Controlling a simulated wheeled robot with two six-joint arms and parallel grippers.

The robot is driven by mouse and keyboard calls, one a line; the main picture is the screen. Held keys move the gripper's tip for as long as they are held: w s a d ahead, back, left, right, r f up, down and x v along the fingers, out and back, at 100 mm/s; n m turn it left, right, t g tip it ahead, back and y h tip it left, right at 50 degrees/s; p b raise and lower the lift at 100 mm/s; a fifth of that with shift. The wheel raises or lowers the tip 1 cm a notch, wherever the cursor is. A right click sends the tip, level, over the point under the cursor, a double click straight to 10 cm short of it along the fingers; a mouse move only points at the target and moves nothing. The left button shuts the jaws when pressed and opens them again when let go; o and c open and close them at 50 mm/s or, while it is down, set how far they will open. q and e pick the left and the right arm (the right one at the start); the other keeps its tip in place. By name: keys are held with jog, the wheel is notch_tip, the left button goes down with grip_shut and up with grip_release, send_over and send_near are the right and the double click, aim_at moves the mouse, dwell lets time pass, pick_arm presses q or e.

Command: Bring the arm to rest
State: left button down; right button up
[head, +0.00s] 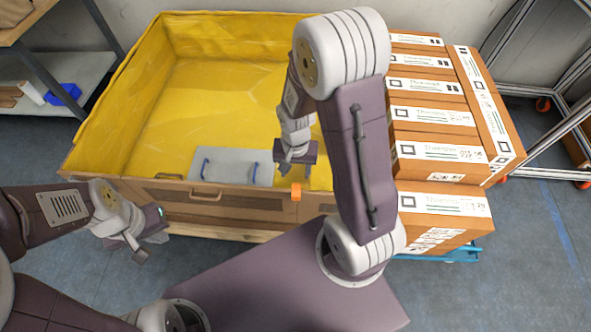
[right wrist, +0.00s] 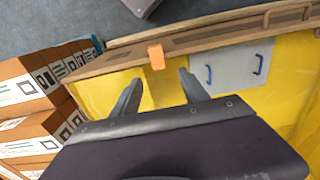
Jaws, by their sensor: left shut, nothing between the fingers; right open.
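My right arm rises in the middle of the head view and bends down over the yellow-lined crate (head: 215,206). My right gripper (head: 297,184) hangs at the crate's front wall, close to a small orange block on the rim. In the right wrist view its two fingers (right wrist: 157,84) stand apart with nothing between them. My left gripper (head: 150,245) is low at the left, in front of the crate, shut and empty.
A grey panel with blue handles (head: 230,166) lies inside the crate. The orange block (head: 296,192) also shows in the right wrist view (right wrist: 156,56). Stacked labelled boxes (head: 440,150) stand right of the crate. A shelf (head: 70,90) is at the left.

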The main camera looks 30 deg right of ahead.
jog(key=s+a+r+n, duration=0.2)
jog(key=s+r+n, duration=0.4)
jog(key=r, duration=0.1)
notch_tip(320, 180, up, 18)
jog(key=w+p, duration=0.1)
jog(key=p, duration=1.6)
jog(key=shift+t+p, duration=0.35)
jog(key=shift+t, duration=0.05)
jog(key=shift+a+f, duration=0.1)
